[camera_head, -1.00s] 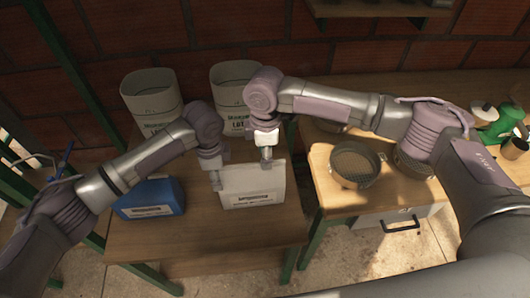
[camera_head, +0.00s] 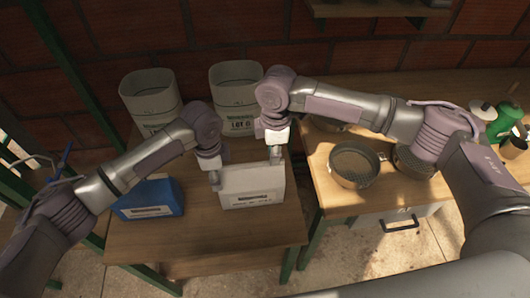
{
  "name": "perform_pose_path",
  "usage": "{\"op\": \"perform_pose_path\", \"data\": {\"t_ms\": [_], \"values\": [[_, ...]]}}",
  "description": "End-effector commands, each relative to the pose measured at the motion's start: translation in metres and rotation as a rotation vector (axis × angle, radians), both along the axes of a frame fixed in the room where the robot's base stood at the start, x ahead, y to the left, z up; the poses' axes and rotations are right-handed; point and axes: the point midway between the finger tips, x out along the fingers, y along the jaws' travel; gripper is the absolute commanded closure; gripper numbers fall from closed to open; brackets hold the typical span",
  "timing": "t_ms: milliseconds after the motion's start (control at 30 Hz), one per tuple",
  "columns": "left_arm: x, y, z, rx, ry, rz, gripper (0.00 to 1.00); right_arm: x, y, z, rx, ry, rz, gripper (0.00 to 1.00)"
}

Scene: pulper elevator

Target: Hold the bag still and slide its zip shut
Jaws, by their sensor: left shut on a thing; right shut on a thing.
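The white bag (camera_head: 252,186) stands upright near the middle of the left table, with a printed label low on its front. My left gripper (camera_head: 215,184) is shut on the bag at its left edge. My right gripper (camera_head: 276,158) is shut at the bag's top edge, close to the top right corner. The zip and its slider are too small to make out, so I cannot tell how far the zip is closed.
A blue box (camera_head: 150,197) lies left of the bag. Two open white sacks (camera_head: 150,92) stand behind, by the brick wall. Round sieves (camera_head: 355,163) sit on the right table. The left table's front (camera_head: 205,240) is clear.

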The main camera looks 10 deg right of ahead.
Motion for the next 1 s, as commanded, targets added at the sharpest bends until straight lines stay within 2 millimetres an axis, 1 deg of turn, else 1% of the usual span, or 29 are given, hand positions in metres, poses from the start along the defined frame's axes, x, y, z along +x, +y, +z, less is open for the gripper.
{"op": "perform_pose_path", "data": {"t_ms": [33, 100, 300, 333, 467, 500, 767, 833, 933, 1000], "values": [[0.000, 0.001, -0.001, 0.002, 0.001, 0.002, 1.00, 0.000, -0.009, 0.000, -0.001, -0.001, -0.003, 1.00], [0.000, 0.001, -0.001, 0.003, 0.001, 0.002, 1.00, 0.000, -0.013, 0.001, -0.002, -0.002, -0.002, 1.00], [0.000, 0.002, -0.001, 0.005, 0.001, 0.003, 1.00, 0.001, -0.013, 0.001, -0.003, -0.002, -0.002, 1.00], [0.000, 0.002, -0.001, 0.006, 0.002, 0.003, 1.00, 0.001, -0.013, 0.001, -0.004, -0.002, -0.002, 0.79], [0.000, 0.003, -0.001, 0.007, 0.002, 0.003, 1.00, 0.000, -0.012, 0.001, -0.003, -0.001, -0.002, 0.57], [0.000, 0.003, -0.001, 0.007, 0.002, 0.003, 1.00, 0.000, -0.012, 0.001, -0.003, -0.001, -0.002, 0.54], [0.000, 0.002, -0.002, 0.006, 0.003, 0.002, 1.00, 0.000, -0.012, 0.001, -0.002, -0.001, -0.001, 0.54], [-0.001, 0.002, -0.002, 0.005, 0.003, 0.002, 1.00, 0.000, -0.011, 0.003, -0.001, -0.001, -0.001, 0.54], [-0.001, 0.002, -0.002, 0.005, 0.003, 0.001, 1.00, 0.001, -0.011, 0.014, 0.001, -0.003, -0.001, 0.54], [-0.001, 0.001, -0.002, 0.004, 0.003, 0.001, 1.00, 0.001, -0.011, 0.026, 0.001, -0.004, 0.001, 0.54]]}}
